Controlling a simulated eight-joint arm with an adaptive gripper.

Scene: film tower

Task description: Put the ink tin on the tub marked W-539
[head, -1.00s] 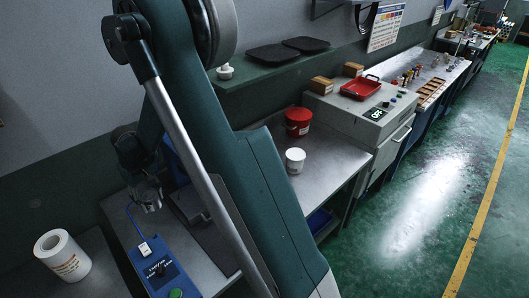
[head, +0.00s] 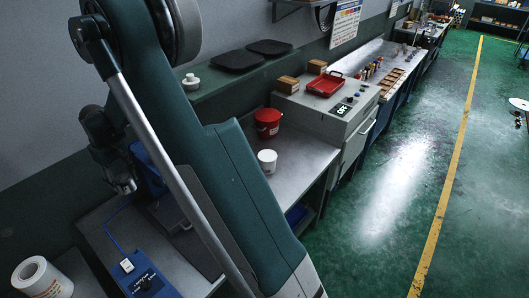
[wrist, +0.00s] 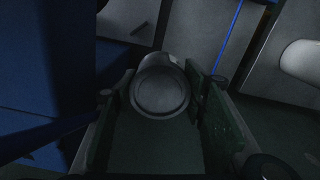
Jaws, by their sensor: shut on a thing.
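In the wrist view my gripper (wrist: 160,84) is shut on a round grey tin (wrist: 160,94), seen end-on between its two fingers. Its label is not visible, so I cannot tell whether it is the ink tin. In the head view my gripper (head: 122,182) is small and dark at the left, over the near bench, and the tin cannot be made out there. A red tub (head: 268,124) and a smaller white tub (head: 267,161) stand on the metal bench beyond my arm. No marking W-539 can be read on either.
A grey machine (head: 325,112) with a red tray (head: 325,84) stands past the tubs. A blue control box (head: 150,282) and a white roll (head: 42,278) are near the left. A green shelf (head: 225,78) runs along the wall. Open green floor (head: 375,215) lies right.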

